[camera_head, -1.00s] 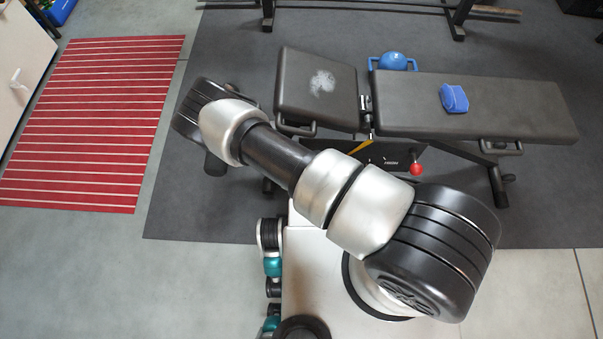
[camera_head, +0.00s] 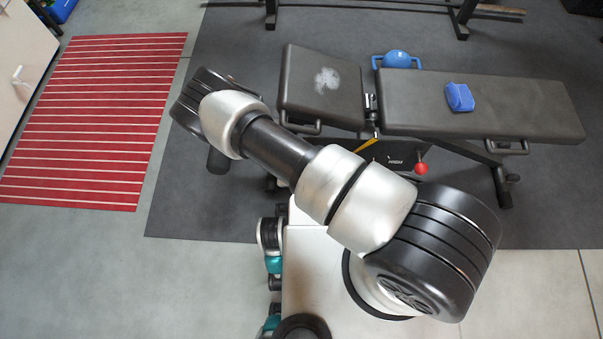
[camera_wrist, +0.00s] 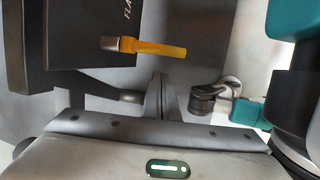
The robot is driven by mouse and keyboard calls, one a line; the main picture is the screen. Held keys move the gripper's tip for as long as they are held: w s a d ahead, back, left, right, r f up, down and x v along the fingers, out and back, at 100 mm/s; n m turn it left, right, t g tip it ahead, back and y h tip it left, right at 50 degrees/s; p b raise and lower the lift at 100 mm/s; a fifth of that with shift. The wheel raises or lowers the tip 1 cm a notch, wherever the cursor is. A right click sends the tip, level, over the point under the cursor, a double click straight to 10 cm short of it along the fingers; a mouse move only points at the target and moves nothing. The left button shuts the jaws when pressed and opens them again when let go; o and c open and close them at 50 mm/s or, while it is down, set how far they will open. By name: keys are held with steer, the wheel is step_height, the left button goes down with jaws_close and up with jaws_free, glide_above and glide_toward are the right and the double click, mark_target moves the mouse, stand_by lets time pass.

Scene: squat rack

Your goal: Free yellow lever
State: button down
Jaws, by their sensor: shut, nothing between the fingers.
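The yellow lever (camera_wrist: 155,48) shows in the wrist view as a flat yellow strip with a metal piece at its left end, beside a black panel with white lettering. In the head view a small yellow part (camera_head: 368,143) shows below the bench's hinge, partly hidden by my arm. My gripper (camera_wrist: 160,77) shows in the wrist view, with its fingers together and empty. The fingertips are just below the yellow strip in the picture; I see no grip on it. My gripper is hidden in the head view.
The black bench (camera_head: 490,104) bears a blue object (camera_head: 459,97). A red knob (camera_head: 420,168) sticks out below the bench. A blue kettlebell (camera_head: 397,60) stands behind it. A red striped mat (camera_head: 90,120) lies at left. The floor at lower left is clear.

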steer(key=a+p+v, duration=0.1)
steer(key=p+v, duration=0.2)
steer(key=v, duration=0.6)
steer(key=shift+w+r, duration=0.25)
steer(key=shift+a, duration=0.1)
